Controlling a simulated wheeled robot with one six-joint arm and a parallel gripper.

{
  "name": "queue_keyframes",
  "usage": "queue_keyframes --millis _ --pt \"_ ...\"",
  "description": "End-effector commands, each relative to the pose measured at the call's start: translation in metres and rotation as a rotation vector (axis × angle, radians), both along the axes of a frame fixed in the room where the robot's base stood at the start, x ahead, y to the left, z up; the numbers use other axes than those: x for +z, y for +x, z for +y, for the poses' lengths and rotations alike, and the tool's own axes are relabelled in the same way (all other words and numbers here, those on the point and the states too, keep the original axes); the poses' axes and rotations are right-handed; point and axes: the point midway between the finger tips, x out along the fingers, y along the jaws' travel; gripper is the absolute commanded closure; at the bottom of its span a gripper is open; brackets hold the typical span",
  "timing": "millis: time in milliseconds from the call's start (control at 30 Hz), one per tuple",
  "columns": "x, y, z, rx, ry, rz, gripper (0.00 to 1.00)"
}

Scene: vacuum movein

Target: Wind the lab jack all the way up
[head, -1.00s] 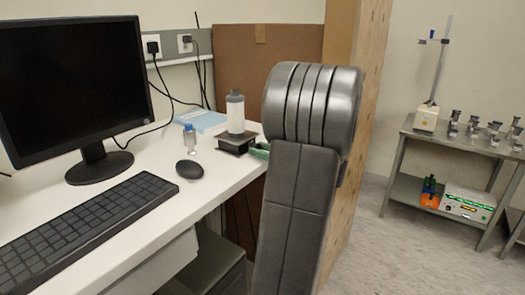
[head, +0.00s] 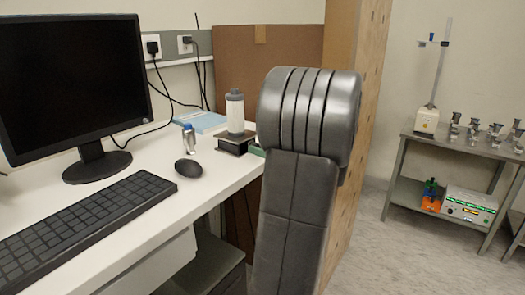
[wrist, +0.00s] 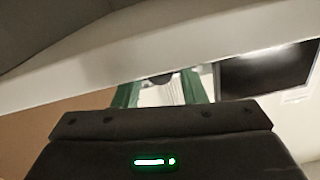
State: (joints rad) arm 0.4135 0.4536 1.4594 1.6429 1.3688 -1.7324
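The lab jack (head: 236,144) stands at the right end of the white desk in the head view. It looks low, with a dark top plate. The wrist view is upside down. My gripper (wrist: 161,84) shows two green fingers with a gap between them. A small dark rounded part (wrist: 161,78), perhaps the jack's knob, shows in that gap near the desk edge. I cannot tell whether the fingers touch it.
The desk (head: 135,210) holds a monitor (head: 75,85), keyboard (head: 85,225), mouse (head: 188,168) and a small blue-capped bottle (head: 189,138) left of the jack. A brown board (head: 265,75) stands behind. A metal trolley (head: 455,150) stands far right.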

Motion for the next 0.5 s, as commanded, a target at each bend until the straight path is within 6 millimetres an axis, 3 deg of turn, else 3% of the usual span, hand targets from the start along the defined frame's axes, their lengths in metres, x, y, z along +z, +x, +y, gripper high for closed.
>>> queue_keyframes --millis 333,500 --pt "0.0 0.0 -0.001 -0.001 0.0 -0.001 0.51" --pt "0.0 -0.009 -0.013 -0.003 0.0 -0.001 0.51"
